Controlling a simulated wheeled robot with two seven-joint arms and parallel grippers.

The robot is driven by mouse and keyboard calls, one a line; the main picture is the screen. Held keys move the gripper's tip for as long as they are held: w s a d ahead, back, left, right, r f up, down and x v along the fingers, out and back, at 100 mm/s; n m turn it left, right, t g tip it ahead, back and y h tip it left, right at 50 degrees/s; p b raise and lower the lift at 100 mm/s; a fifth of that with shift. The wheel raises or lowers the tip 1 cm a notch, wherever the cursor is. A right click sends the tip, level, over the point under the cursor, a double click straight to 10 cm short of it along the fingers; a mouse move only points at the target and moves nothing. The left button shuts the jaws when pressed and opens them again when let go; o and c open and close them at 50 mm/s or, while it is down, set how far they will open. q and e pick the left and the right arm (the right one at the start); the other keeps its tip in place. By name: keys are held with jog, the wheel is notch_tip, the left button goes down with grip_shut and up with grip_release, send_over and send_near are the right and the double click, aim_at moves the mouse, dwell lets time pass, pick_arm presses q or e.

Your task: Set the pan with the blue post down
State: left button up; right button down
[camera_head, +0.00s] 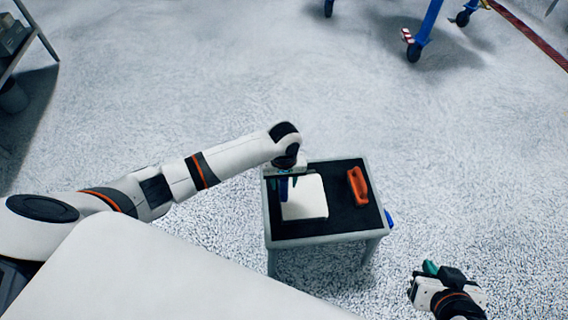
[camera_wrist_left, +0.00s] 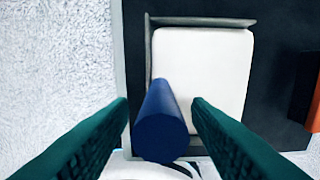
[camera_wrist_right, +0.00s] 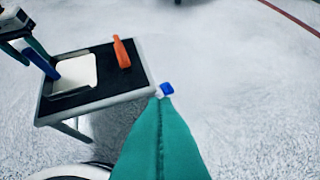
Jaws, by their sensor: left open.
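The pan is a white square plate (camera_head: 310,198) lying on the black top of a small grey table. Its blue post (camera_wrist_left: 160,125) stands at its left side. The pan's white face also shows in the left wrist view (camera_wrist_left: 210,70), bordered at top and left by a grey angled edge. My left gripper (camera_wrist_left: 160,100) is open, with its teal fingers on either side of the post and gaps visible on both sides. My right gripper (camera_head: 430,268) is off the table to the lower right; its teal fingers (camera_wrist_right: 160,135) look pressed together with nothing between them.
An orange handle-like block (camera_head: 357,186) lies on the table (camera_head: 340,237), right of the pan. A small blue part (camera_wrist_right: 166,89) sits at the table's corner. A white surface (camera_head: 160,270) fills the lower left. A shelf and blue-legged frame stand far off; floor between is clear.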

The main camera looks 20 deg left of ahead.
pick_arm(q)
notch_tip(320, 180, up, 6)
jog(key=shift+f+p, duration=0.1)
jog(key=shift+p, duration=1)
notch_tip(320, 180, up, 5)
jog(key=shift+p, duration=0.75)
jog(key=s+d+f+m+t+h, duration=0.2)
jog(key=s+d+m, duration=0.35)
jog(key=s, duration=0.55)
jog(key=s+a+r+m+y, duration=0.1)
jog(key=s+a+r, duration=0.1)
jog(key=s, duration=0.3)
jog(key=s+a+r+m+t, duration=0.1)
jog(key=s+a, duration=0.3)
jog(key=s, duration=0.2)
jog(key=shift+s+a+r+m+t+y, duration=0.15)
jog(key=shift+a+r+m+t+y, duration=0.15)
jog(key=shift+r+m+y, duration=0.1)
pick_arm(e)
jog(key=s+d+g+h, duration=0.1)
jog(key=s+d+g, duration=0.1)
jog(key=s+g, duration=0.3)
jog(key=s+f, duration=0.1)
jog(key=s, duration=0.2)
jog(key=shift+d, duration=0.35)
pick_arm(q)
jog(key=shift+d, duration=0.1)
